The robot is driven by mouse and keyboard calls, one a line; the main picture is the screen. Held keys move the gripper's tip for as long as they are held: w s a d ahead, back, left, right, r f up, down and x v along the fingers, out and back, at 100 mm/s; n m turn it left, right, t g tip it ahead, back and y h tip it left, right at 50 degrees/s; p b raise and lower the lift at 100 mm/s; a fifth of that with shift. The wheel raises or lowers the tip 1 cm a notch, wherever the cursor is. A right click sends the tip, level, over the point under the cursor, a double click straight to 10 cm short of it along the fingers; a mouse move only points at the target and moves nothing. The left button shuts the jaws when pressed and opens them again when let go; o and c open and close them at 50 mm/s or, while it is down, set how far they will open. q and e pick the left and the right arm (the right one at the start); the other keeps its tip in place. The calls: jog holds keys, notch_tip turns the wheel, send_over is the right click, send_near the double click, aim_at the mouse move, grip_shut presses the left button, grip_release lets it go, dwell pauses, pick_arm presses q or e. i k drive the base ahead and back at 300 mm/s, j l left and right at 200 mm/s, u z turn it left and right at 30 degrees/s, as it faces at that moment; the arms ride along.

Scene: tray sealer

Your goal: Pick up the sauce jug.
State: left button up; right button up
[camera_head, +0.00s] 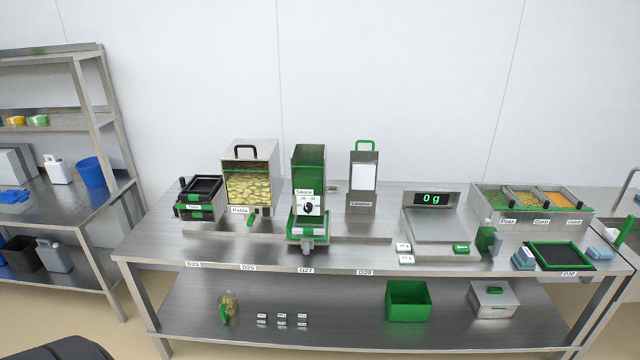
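No object in view is clearly marked as the sauce jug. A dispenser labelled Sauce (308,172), with a tall green hopper and a dial, stands on the middle of the steel table (340,236). A small container with green parts and yellowish contents (228,308) stands on the lower shelf at the left. A green bottle-like container (486,237) stands right of the scale. I cannot tell whether either is the jug. Neither of my grippers is in view.
On the tabletop are black trays (200,198), a pasta bin (251,180), a label holder (362,180), a scale (430,225), topping bins (532,202) and a black-and-green tray (561,256). A green box (408,301) and a lidded steel box (493,299) stand on the lower shelf.

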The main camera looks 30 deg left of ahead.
aim_at(488, 237)
jog(key=i+l+u, duration=0.1)
jog(key=i+l, duration=0.25)
jog(key=i+l+u, duration=0.15)
jog(key=i+l, duration=0.15)
jog(key=l, duration=0.15)
